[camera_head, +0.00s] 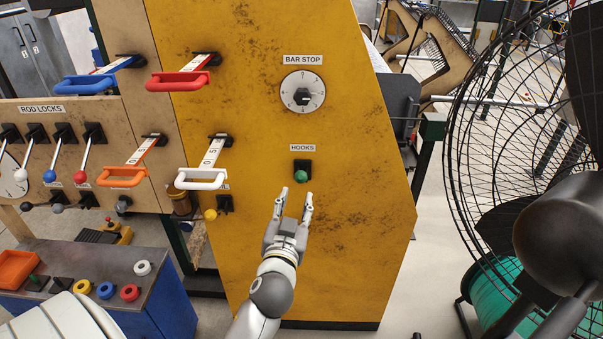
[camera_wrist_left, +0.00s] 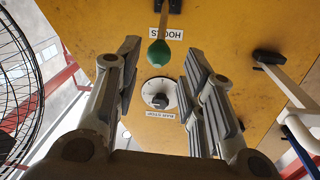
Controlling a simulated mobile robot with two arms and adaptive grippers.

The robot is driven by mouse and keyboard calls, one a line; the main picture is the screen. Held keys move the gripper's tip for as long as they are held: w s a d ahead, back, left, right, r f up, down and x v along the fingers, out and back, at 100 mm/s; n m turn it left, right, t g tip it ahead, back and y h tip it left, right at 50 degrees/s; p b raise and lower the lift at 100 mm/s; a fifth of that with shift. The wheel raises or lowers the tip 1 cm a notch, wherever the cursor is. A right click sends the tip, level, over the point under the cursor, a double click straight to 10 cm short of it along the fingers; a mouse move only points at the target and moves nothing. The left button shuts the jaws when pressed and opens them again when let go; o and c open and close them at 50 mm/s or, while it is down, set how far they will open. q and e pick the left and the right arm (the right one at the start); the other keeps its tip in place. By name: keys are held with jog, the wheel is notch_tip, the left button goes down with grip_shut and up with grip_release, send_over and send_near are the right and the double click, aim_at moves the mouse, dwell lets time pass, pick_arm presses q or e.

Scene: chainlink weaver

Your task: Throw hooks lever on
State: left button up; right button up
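The hooks lever has a green ball knob (camera_head: 300,176) on a black wall mount (camera_head: 303,164), under the white HOOKS label (camera_head: 302,148) on the yellow panel (camera_head: 350,210). The knob hangs at the lower side of the mount. My left gripper (camera_head: 295,194) is open and empty, its fingertips just below the knob and pointing up at it. In the left wrist view, which shows the label upside down, the green knob (camera_wrist_left: 159,53) appears between the two spread fingers, with no visible contact. How far the fingertips are from the knob in depth is unclear. My right gripper is not in view.
The BAR STOP dial (camera_head: 303,91) is above the lever. Blue, red, orange and white (camera_head: 201,179) handles stick out at left. A small yellow-knobbed lever (camera_head: 211,214) sits lower left. A large caged fan (camera_head: 500,140) stands at right. The panel around the lever is clear.

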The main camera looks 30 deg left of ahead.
aim_at(300, 180)
pick_arm(q)
jog(key=p+x, duration=0.2)
jog(key=x, duration=0.7)
jog(key=shift+p+x, duration=0.35)
jog(key=shift+x, duration=0.45)
grip_shut()
jog(key=shift+w+f, duration=0.1)
